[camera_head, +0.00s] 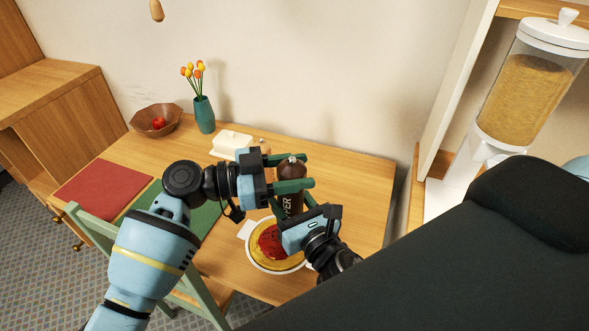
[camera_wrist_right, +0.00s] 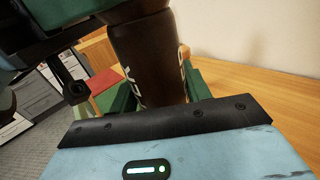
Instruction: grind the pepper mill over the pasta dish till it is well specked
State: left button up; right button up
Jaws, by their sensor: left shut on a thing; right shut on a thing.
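The dark brown pepper mill (camera_head: 291,194) has pale lettering and a metal knob on top. It stands roughly upright in the head view, just behind the pasta dish. My left gripper (camera_head: 299,171) is shut around its upper part. My right gripper (camera_head: 289,212) is shut on its lower part; the mill (camera_wrist_right: 148,62) also fills the middle of the right wrist view. The white pasta dish (camera_head: 263,269) holds yellow pasta with red sauce (camera_head: 271,243). Small dark marks show on the sauce, too small to count. The mill's underside is hidden by my right gripper.
The wooden table (camera_head: 345,185) has free room at right. A white butter dish (camera_head: 231,143), teal vase (camera_head: 204,114) with tulips and brown bowl (camera_head: 143,122) stand behind. Red (camera_head: 100,190) and green (camera_head: 207,217) mats lie left. A chair (camera_head: 95,238) stands in front; a grain dispenser (camera_head: 520,95) stands right.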

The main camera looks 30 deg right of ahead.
pick_arm(q)
jog(key=shift+m+g+y, duration=0.3)
jog(key=shift+m+g, duration=0.3)
jog(key=shift+g, duration=0.3)
jog(key=shift+a+g, duration=0.1)
jog(key=shift+g, duration=0.2)
jog(key=o, duration=1)
jog(key=v, duration=1.2)
jog(key=shift+r, duration=0.2)
jog(key=shift+o, duration=0.4)
